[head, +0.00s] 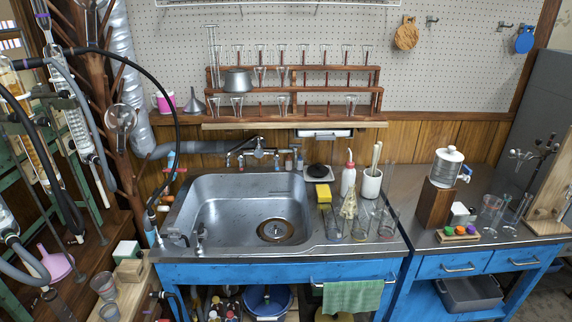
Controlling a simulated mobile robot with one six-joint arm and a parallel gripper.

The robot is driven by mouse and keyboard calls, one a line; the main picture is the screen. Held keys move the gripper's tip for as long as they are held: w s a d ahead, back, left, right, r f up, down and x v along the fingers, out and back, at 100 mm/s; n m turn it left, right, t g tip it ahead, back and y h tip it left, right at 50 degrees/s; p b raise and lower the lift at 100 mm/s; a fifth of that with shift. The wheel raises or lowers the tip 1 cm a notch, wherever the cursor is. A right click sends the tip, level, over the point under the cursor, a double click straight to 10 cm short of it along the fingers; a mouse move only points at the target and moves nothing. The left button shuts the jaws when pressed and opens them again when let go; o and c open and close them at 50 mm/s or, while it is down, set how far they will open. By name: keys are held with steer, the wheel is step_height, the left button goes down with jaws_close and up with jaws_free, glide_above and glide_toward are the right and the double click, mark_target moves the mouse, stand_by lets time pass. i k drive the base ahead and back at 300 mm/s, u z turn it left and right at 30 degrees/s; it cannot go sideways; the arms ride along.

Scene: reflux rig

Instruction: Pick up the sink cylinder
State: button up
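A tall, narrow clear glass vessel (388,220) stands upright on the steel counter to the right of the sink (240,205). It looks like the sink cylinder, but its thin outline is hard to separate from the glassware beside it. Two shorter glass vessels stand to its left, one at the sink's right edge (334,229) and one in the middle (361,224). A pale brush-like thing (349,203) rises by them. My gripper is not in view.
A white pot (371,183) with sticks, a wash bottle (348,178) and a yellow sponge (324,193) crowd behind the glassware. A wooden block (434,204) stands on the right counter. Tubing and a glass rig (80,120) fill the left.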

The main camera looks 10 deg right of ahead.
mark_target(385, 181)
steer(key=u, duration=0.2)
steer(key=k, duration=0.8)
steer(key=u, duration=0.55)
steer(key=k, duration=0.55)
steer(key=i, duration=0.8)
steer(key=u, duration=0.25)
